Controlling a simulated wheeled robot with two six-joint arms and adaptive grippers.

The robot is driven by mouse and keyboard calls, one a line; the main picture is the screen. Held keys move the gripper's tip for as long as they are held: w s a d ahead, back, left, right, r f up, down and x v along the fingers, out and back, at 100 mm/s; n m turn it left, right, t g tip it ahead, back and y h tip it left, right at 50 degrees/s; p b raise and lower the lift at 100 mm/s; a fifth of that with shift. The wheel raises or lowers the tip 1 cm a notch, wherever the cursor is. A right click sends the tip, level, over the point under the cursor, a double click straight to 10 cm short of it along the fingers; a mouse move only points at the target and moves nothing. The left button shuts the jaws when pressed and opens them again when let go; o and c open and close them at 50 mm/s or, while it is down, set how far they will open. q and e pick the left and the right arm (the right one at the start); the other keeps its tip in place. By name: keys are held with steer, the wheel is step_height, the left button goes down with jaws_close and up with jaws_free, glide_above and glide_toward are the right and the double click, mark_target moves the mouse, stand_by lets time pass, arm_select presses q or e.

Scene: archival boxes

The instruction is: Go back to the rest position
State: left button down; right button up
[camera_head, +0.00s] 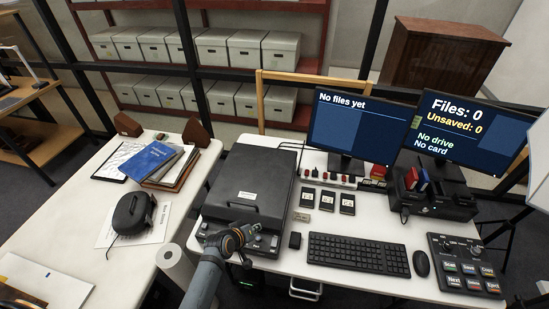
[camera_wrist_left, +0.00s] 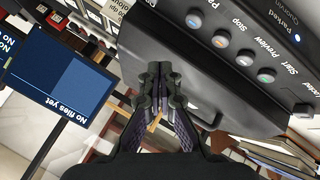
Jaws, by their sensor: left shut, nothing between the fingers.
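My left gripper (camera_head: 243,240) is over the front edge of the black scanner (camera_head: 252,182), near its button panel. In the left wrist view the gripper (camera_wrist_left: 160,72) has its fingers together with nothing between them. The scanner's front panel (camera_wrist_left: 235,45) shows there, with round buttons marked Stop, Preview and Start, and a lit lamp by the word Parked. The scanner lid is down. I cannot tell whether the fingers touch the panel. My right gripper is not in either view.
The white desk (camera_head: 340,265) holds a keyboard (camera_head: 357,254), a mouse (camera_head: 421,263), a button pad (camera_head: 466,266) and two monitors (camera_head: 350,128). A side table (camera_head: 120,265) at left carries a blue book (camera_head: 152,161) and a black device (camera_head: 133,212). A white roll (camera_head: 174,264) stands between them.

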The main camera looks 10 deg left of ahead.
arm_select(q)
steer(key=s+a+r+m+g+y, duration=0.25)
steer(key=s+a+r, duration=0.25)
steer(key=s+r, duration=0.3)
steer(key=s+a+r+m+g+y, duration=0.25)
steer(key=s+a+r+m, duration=0.2)
steer(key=s, duration=0.65)
step_height(320, 180, down, 33)
steer(key=s+a+n+g+h+b, duration=0.1)
steer(key=s+a+b, duration=0.15)
steer(key=b, duration=0.35)
steer(key=s+f+g+b, duration=0.1)
steer(key=s+f+b, duration=0.2)
steer(key=s+f, duration=1.5)
steer(key=shift+a+f+n, duration=0.3)
steer(key=shift+a+f, duration=0.1)
